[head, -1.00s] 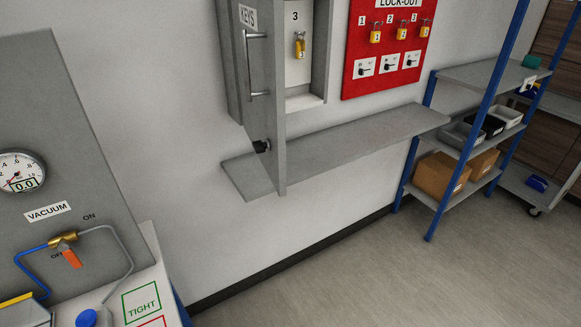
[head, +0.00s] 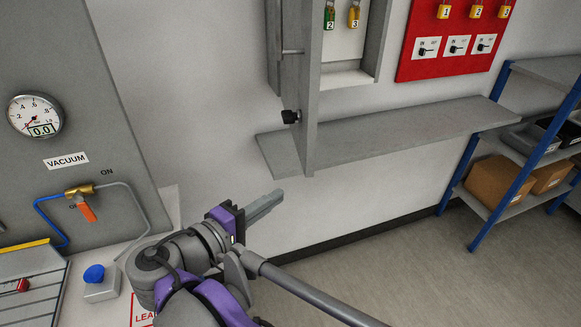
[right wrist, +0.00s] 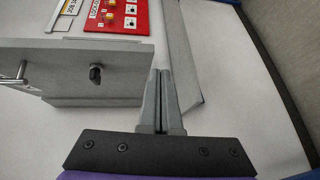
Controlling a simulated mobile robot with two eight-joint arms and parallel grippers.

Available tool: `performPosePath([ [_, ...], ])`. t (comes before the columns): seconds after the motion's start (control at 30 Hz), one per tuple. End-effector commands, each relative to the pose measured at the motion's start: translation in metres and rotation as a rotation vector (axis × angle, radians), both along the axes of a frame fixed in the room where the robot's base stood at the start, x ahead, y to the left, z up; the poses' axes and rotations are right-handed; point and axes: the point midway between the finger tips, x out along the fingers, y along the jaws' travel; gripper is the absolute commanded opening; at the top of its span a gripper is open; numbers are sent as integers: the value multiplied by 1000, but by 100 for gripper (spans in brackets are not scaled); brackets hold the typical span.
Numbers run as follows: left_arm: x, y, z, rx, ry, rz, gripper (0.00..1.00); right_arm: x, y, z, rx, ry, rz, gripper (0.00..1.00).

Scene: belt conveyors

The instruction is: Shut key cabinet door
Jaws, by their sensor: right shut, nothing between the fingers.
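The key cabinet (head: 375,45) is on the wall at the top of the head view, its upper part cut off. Its grey door (head: 308,110) stands open, swung out from the wall and seen nearly edge-on. A bar handle (head: 292,52) and a black knob (head: 290,117) are on the door's left face. My right gripper (head: 278,196) is shut and empty, below and left of the door, apart from it. In the right wrist view, its closed fingers (right wrist: 161,72) point up beside the door (right wrist: 60,65), with the black knob (right wrist: 95,74) to their left. My left gripper is out of view.
A grey wall shelf (head: 400,130) runs below the cabinet. A red lock-out board (head: 450,40) hangs to its right. A vacuum panel (head: 60,150) with a gauge stands at left, near a blue button (head: 95,273). Blue-framed shelving (head: 478,220) stands at right.

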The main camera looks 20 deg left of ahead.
Motion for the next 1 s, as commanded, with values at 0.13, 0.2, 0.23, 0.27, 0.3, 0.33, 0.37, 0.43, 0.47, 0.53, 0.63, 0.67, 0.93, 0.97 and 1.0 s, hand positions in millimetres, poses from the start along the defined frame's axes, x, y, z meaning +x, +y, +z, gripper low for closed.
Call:
performPosePath([
  [0.13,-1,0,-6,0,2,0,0,-25,50,26,-34,-121,54,0],
  [0.2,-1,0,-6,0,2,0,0,-29,57,32,-39,-147,61,0],
  [0.23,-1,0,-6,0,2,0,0,-29,58,33,-40,-153,62,0],
  [0.27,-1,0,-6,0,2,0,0,-28,58,34,-41,-155,62,0],
  [0.3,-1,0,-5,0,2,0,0,-25,57,34,-42,-156,61,0],
  [0.33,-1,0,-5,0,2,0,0,-21,55,34,-42,-156,61,0],
  [0.37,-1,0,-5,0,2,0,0,-17,53,34,-42,-155,60,0],
  [0.43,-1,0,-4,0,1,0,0,-7,49,34,-42,-155,59,0],
  [0.47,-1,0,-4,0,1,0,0,-1,46,34,-42,-155,58,0],
  [0.53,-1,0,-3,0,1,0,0,14,41,34,-42,-154,58,0],
  [0.63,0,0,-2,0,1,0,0,34,32,34,-43,-154,57,0],
  [0.67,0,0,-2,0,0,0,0,41,30,34,-43,-154,58,0],
  [0.93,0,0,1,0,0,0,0,73,0,34,-41,-154,60,0],
  [0.97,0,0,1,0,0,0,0,74,-3,34,-41,-154,60,0],
  [1.0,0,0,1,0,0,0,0,75,-6,34,-41,-154,61,0],
])
